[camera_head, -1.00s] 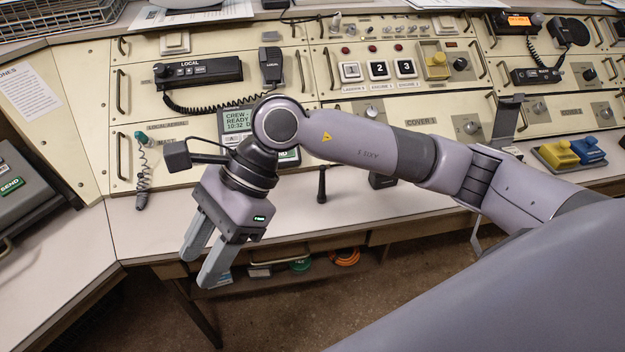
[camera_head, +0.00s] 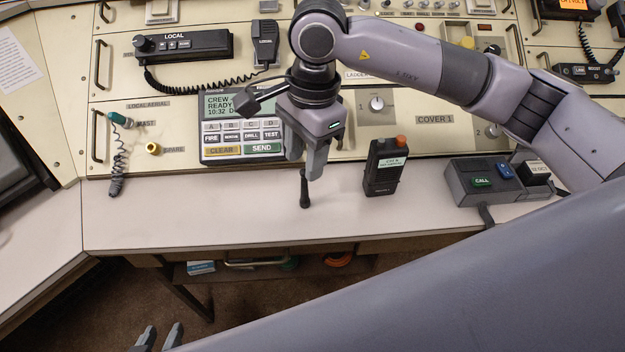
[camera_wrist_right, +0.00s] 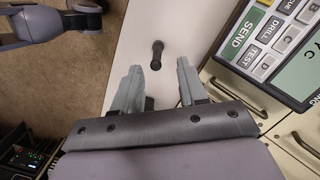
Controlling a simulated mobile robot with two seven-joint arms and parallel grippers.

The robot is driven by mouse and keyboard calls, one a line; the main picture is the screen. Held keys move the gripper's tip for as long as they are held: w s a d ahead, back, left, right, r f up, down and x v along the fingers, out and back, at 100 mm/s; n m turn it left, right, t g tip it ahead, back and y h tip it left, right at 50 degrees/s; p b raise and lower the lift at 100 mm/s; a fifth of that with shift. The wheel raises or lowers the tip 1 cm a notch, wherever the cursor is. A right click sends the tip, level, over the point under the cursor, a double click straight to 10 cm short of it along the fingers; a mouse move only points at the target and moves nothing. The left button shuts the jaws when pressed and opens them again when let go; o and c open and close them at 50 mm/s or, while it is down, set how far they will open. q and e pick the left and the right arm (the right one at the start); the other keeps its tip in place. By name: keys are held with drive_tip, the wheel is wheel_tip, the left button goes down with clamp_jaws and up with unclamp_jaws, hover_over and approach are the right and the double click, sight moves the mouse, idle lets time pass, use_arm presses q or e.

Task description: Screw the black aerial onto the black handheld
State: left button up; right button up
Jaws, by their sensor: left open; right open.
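The black aerial (camera_head: 304,190) stands upright on the pale desk, its thicker end down. It also shows in the right wrist view (camera_wrist_right: 156,56), beyond the fingertips. My right gripper (camera_head: 305,166) is open and empty, pointing down close above the aerial; its fingers hide the aerial's top in the head view. In the right wrist view its two fingers (camera_wrist_right: 157,82) are spread apart. The black handheld (camera_head: 384,170), with an orange knob and a pale label, stands upright on the desk to the right. My left gripper (camera_head: 160,335) is open and empty at the bottom left, below the desk edge.
A grey box with green and blue buttons (camera_head: 483,182) stands right of the handheld. The CREW display panel (camera_head: 242,138) is behind the aerial. A coiled lead (camera_head: 118,160) hangs at the left. The desk's left part (camera_head: 180,215) is clear.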

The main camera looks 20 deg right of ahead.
sight(301, 201)
idle(0.3)
drive_tip(key=shift+s+a+f, duration=0.1)
drive_tip(key=shift+f, duration=0.85)
drive_tip(key=shift+s+a+f+p, duration=0.15)
drive_tip(key=shift+f, duration=1.15)
drive_tip(key=shift+s+a+f+p, duration=0.1)
drive_tip(key=shift+f+p, duration=0.05)
drive_tip(key=shift+f, duration=1.15)
clamp_jaws()
